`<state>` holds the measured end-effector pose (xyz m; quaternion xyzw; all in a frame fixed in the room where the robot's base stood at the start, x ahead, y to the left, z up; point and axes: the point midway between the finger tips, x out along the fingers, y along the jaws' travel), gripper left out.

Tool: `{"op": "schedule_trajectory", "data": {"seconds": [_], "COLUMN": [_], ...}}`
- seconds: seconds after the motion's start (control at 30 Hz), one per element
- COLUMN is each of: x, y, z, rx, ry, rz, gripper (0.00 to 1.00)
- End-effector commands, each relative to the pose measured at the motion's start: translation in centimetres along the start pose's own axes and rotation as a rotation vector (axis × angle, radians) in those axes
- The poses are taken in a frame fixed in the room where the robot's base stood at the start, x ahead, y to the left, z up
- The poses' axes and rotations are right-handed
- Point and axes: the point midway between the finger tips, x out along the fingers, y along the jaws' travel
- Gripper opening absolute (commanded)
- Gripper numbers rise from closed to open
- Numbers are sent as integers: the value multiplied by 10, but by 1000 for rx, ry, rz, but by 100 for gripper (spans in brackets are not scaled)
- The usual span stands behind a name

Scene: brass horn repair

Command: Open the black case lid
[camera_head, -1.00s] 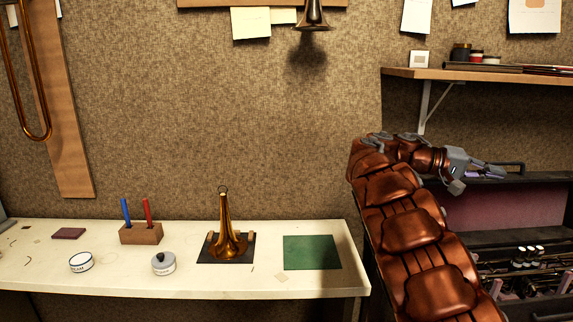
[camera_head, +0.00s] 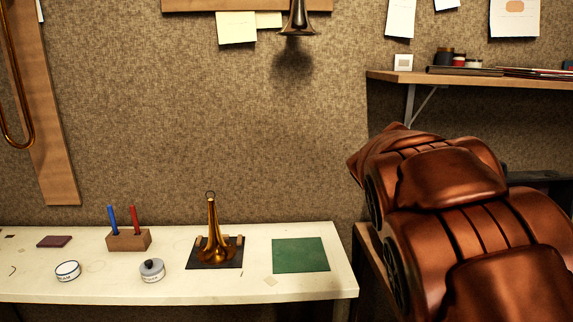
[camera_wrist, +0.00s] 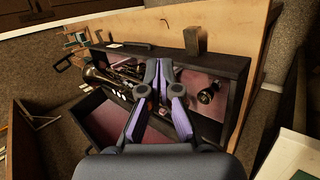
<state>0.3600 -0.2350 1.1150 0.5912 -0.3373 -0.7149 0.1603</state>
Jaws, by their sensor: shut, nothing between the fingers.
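The black case (camera_wrist: 236,72) shows in the wrist view as dark-rimmed sections with mauve lining. A dark brass instrument (camera_wrist: 104,78) with metal keys lies at its left part, and a dark cylindrical piece (camera_wrist: 207,94) lies to the right. In the head view only a dark edge of the case (camera_head: 532,176) shows past my arm; the rest is hidden. My gripper (camera_wrist: 158,66) is shut and empty, its fingertips over the case in the wrist view. Whether it touches the case I cannot tell. The lid's present angle is unclear.
My arm fills the head view's right side. Left of it is a white table (camera_head: 310,288) with a green mat (camera_head: 300,255), a brass bell on a stand (camera_head: 213,245), a pen block (camera_head: 128,240) and small tins. A wooden shelf (camera_head: 470,78) is above the case.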

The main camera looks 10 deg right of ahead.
Motion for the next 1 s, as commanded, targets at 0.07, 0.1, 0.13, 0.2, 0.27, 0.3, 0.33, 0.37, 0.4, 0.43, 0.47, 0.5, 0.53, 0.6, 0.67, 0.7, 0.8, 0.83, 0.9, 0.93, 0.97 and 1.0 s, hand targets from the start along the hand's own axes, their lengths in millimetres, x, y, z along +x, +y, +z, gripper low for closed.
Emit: {"op": "schedule_trajectory", "data": {"seconds": [0.07, 0.1, 0.13, 0.2, 0.27, 0.3, 0.33, 0.37, 0.4, 0.43, 0.47, 0.5, 0.53, 0.6, 0.67, 0.7, 0.8, 0.83, 0.9, 0.93, 0.97, 1.0], "x": [0, 1, 1, 1, 1, 0, -1, -2, -3, -4, -5, -7, -8, -10, -13, -14, -15, -16, -17, -17, -17, -17], "y": [-23, -35, -44, -66, -84, -97, -106, -115, -127, -136, -146, -157, -166, -183, -195, -202, -215, -218, -221, -222, -222, -222], "z": [22, 34, 42, 61, 78, 89, 97, 106, 118, 127, 136, 149, 157, 177, 190, 198, 214, 217, 221, 222, 222, 222], "rx": [-29, -44, -55, -82, -106, -123, -136, -148, -164, -177, -191, -209, -221, -250, -268, -280, -302, -306, -311, -313, -313, -314], "ry": [7, 8, 8, 12, 15, 19, 20, 22, 27, 27, 26, 28, 30, 28, 32, 33, 30, 29, 30, 31, 31, 31], "rz": [-78, -118, -146, -214, -272, -312, -340, -368, -406, -434, -461, -498, -524, -576, -616, -638, -677, -685, -696, -698, -700, -701], "gripper": [0, 0, 0, 0, 0, 0, 0, 0, 0, 0, 0, 0, 0, 0, 0, 0, 0, 1, 8, 11, 15, 19]}}
